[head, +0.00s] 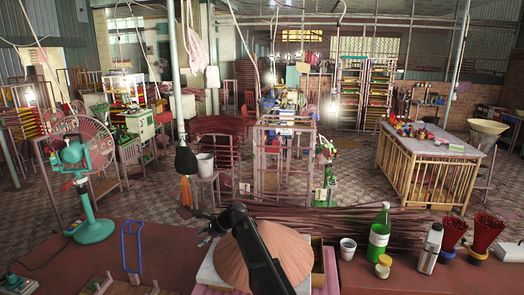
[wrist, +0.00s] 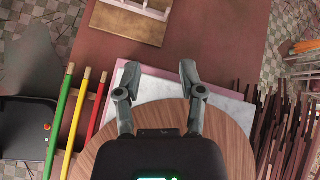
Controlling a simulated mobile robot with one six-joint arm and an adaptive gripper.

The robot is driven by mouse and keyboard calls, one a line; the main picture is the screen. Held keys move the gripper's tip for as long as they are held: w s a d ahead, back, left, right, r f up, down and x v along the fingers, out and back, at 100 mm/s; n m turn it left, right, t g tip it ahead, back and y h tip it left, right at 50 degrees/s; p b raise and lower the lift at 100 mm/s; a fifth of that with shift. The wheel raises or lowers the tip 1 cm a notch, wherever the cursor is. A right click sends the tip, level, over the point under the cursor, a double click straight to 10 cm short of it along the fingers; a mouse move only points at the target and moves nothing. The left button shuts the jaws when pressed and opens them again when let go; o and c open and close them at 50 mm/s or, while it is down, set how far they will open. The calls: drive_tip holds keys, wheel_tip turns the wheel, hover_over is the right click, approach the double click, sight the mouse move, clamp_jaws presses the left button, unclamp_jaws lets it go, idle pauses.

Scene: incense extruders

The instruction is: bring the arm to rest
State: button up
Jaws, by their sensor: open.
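My gripper (head: 208,228) is in the head view above the front table, beside the upper left of a round brown conical hat-like thing (head: 292,250). My black arm reaches up across that thing from the bottom edge. In the wrist view my gripper (wrist: 154,72) has its two fingers spread apart. Nothing is between them. Below the fingers lie a pale flat board (wrist: 228,100) and a round wood-grained surface (wrist: 230,140). I cannot tell how high the gripper is above them.
A teal fan (head: 85,185) and a blue frame (head: 132,247) stand on the left of the table (head: 180,240). A green bottle (head: 378,235), a white cup (head: 347,249), a metal flask (head: 430,248) and red incense bundles (head: 487,232) stand on the right. Dark sticks (wrist: 285,130) lie close by.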

drive_tip(key=s+d+f+n+h, duration=0.25)
drive_tip(key=s+d+n, duration=0.25)
drive_tip(key=s+d, duration=0.6)
drive_tip(key=s+d+f+n+h, duration=0.2)
drive_tip(key=s+d+n+h, duration=0.3)
drive_tip(key=d, duration=1.1)
drive_tip(key=s+d+f+n+h, duration=0.25)
drive_tip(key=s+d+n, duration=0.25)
drive_tip(key=s+d, duration=0.65)
wheel_tip(320, 180, down, 14)
drive_tip(key=s+d+b, duration=0.1)
drive_tip(key=b, duration=1.3)
drive_tip(key=shift+r+g, duration=0.15)
drive_tip(key=shift+g, duration=0.25)
